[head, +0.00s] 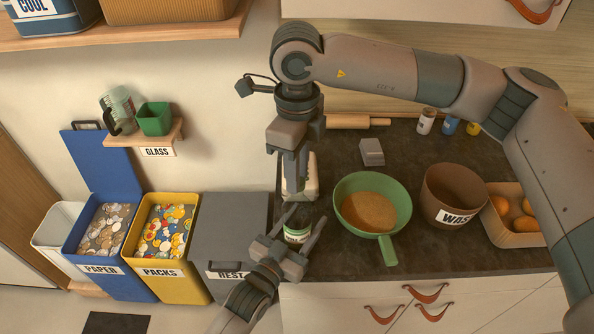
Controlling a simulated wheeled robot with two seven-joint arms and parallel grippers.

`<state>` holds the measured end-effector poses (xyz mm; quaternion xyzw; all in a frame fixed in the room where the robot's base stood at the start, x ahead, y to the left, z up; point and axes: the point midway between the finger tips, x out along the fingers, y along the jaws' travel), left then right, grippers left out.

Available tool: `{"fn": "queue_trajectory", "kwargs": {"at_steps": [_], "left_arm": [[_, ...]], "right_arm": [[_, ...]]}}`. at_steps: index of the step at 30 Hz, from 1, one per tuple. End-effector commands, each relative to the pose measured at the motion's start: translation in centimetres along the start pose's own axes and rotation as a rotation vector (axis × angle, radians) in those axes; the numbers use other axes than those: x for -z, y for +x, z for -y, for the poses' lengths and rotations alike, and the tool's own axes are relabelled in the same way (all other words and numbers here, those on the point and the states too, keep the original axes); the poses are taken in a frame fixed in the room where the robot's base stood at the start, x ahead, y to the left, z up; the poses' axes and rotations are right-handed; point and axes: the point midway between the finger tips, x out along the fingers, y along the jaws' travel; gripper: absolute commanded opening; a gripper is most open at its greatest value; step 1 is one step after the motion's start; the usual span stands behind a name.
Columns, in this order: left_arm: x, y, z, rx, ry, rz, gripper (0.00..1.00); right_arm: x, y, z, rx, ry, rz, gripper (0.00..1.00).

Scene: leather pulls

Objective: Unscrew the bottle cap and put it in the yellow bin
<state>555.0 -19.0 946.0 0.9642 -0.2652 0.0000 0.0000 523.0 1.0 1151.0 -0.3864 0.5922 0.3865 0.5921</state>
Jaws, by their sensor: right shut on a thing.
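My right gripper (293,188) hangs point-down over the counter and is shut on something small. What it holds is hidden by its fingers; the bottle cap cannot be made out. A small whitish container with a green band, perhaps the bottle (298,236), stands below it near the counter's front edge. My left gripper (308,213) comes up from the bottom, its fingers spread on either side of this container; contact is unclear. The yellow bin (206,272), labelled PACKS, stands left of the counter, open and full of colourful bits.
A blue PAPER bin (130,287) and a lidded grey REST bin (239,285) flank the yellow bin. A pale block-like container (313,182) stands behind my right gripper. A green pan (388,248), a brown WASTE pot (433,204) and an orange tray (510,238) crowd the counter's right.

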Motion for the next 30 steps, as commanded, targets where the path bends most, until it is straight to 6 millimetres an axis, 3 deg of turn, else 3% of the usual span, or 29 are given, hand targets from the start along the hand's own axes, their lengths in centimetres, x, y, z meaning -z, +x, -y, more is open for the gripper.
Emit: {"fn": "queue_trajectory", "kwargs": {"at_steps": [30], "left_arm": [[-0.07,-0.02,0.00,0.000,0.000,0.001,0.00]], "right_arm": [[0.05,-0.10,-0.02,0.001,-1.519,-0.001,0.00]]}}
